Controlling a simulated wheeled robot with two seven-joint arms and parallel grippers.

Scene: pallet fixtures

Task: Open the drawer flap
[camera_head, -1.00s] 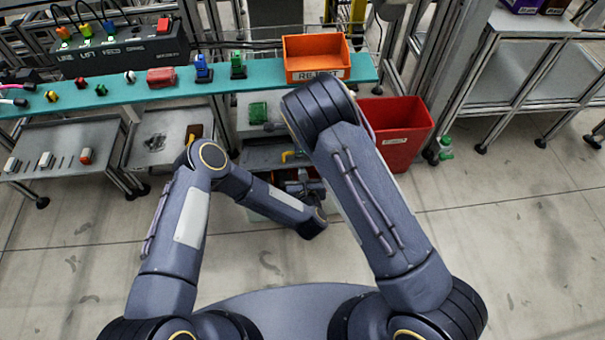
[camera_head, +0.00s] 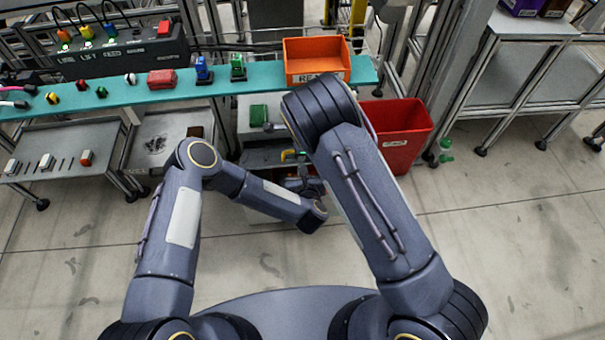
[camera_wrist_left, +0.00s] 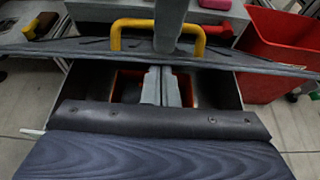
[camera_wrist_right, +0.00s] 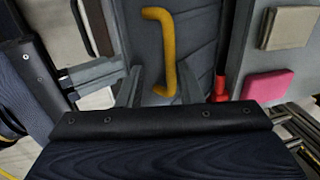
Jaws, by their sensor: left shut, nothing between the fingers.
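A grey flap panel (camera_wrist_left: 100,47) with a yellow handle (camera_wrist_left: 131,24) crosses the left wrist view, seen nearly edge-on. Below it shows an open space with orange-red parts inside (camera_wrist_left: 128,84). My left gripper (camera_wrist_left: 164,80) is shut and empty in front of that space, just below the panel edge. In the right wrist view the yellow handle (camera_wrist_right: 165,50) stands against the grey panel (camera_wrist_right: 196,38). My right gripper (camera_wrist_right: 159,88) has its fingers apart, one on each side of the handle's near end. Whether they touch it is unclear.
A red bin (camera_head: 398,130) stands right of the drawer unit, near my right arm. An orange box (camera_head: 316,60) sits on the teal shelf (camera_head: 130,95) above. A metal table (camera_head: 65,150) stands at left.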

